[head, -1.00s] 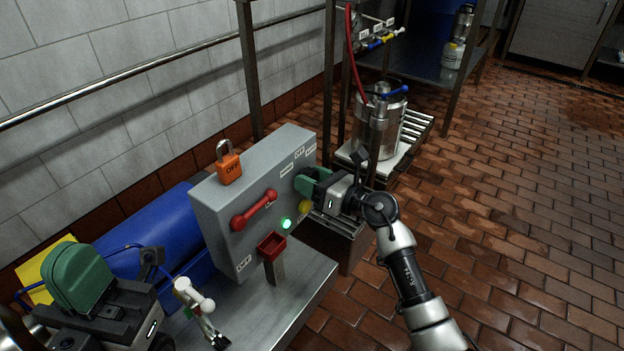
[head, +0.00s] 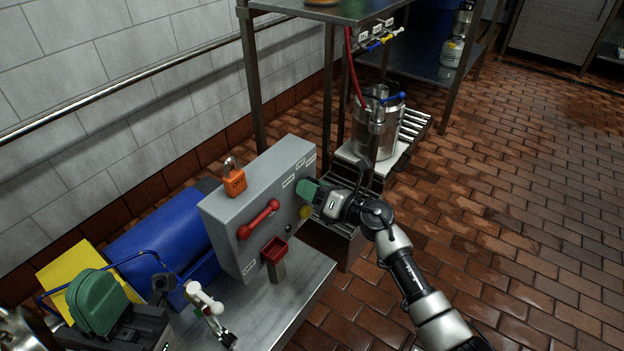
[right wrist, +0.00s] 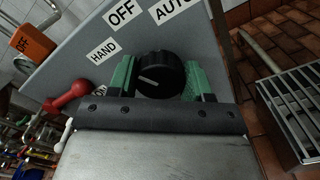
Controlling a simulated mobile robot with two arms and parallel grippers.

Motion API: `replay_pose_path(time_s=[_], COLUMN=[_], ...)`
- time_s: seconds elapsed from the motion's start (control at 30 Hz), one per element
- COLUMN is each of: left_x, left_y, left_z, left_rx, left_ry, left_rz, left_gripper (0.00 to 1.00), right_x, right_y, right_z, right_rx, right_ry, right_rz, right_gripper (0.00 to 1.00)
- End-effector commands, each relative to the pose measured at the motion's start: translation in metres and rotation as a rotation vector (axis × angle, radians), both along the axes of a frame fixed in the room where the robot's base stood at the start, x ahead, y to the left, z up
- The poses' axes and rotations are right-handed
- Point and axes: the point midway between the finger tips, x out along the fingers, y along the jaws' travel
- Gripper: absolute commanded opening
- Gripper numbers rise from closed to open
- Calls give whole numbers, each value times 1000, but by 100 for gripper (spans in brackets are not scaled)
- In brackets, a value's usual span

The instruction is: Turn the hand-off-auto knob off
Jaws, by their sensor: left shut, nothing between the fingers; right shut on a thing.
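The black hand-off-auto knob (right wrist: 160,74) is on the grey control box (head: 225,212). In the right wrist view its white pointer line lies toward the HAND label (right wrist: 102,50), to the left of the OFF label (right wrist: 122,13). The AUTO label (right wrist: 174,9) is further right. My right gripper (right wrist: 158,80) has its green fingers shut on the knob, one on each side. In the head view this right gripper (head: 308,190) is against the box face and hides the knob.
The box also carries a red handle (head: 258,219), a dark indicator lamp (head: 288,229), a yellow button (head: 306,212) and an orange padlock (head: 234,180) on top.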

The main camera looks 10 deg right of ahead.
Motion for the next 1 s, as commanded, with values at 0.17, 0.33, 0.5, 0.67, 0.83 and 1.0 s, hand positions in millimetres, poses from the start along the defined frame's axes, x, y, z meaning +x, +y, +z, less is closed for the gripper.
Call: replay_pose_path(time_s=[0.17,0.33,0.5,0.67,0.83,1.0], left_x=[43,73,91,99,102,102], left_y=[-8,-12,-12,-10,-8,-7], left_z=[-6,-26,-51,-73,-89,-98], left_rx=[103,188,256,305,338,354], left_ry=[323,604,844,1018,1141,1202], left_rz=[18,34,44,52,57,59], left_gripper=[0,0,0,0,0,0], right_x=[0,0,0,0,0,0], right_y=[-1,-1,-1,-1,-1,-1], right_z=[3,2,2,1,-1,-1], right_rx=[75,151,220,274,310,332], right_ry=[77,149,215,267,302,320], right_rz=[-1,-2,-2,-2,-2,-2], right_gripper=[26,26,26,26,26,26])
